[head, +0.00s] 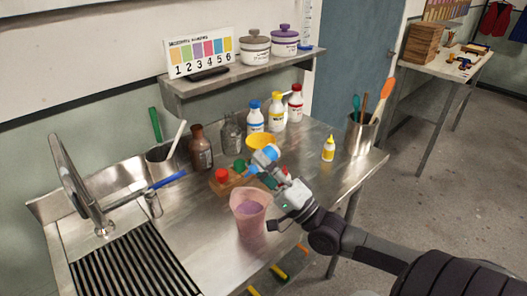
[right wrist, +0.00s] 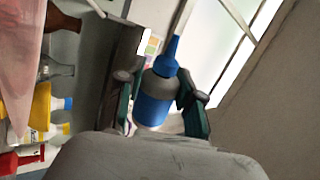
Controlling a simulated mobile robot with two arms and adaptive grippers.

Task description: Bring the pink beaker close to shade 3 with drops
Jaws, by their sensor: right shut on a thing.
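The pink beaker (head: 250,218) stands upright on the steel bench with purple-pink liquid inside. It also shows, cut off, at the left edge of the right wrist view (right wrist: 22,50). My right gripper (head: 268,168) is shut on a blue dropper bottle (right wrist: 154,95), just behind the beaker in the head view. The bottle (head: 266,154) is apart from the beaker in the right wrist view, its nozzle pointing up in that picture. The numbered shade card (head: 200,53) stands on the shelf, with shades 1 to 6. My left gripper is out of view.
A wooden block (head: 222,187) with a red-capped bottle stands behind the beaker. A yellow bowl (head: 258,139), brown bottle (head: 201,150) and several white bottles stand further back. A small yellow bottle (head: 328,149) and utensil pot (head: 359,137) are right. The sink (head: 75,232) is left.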

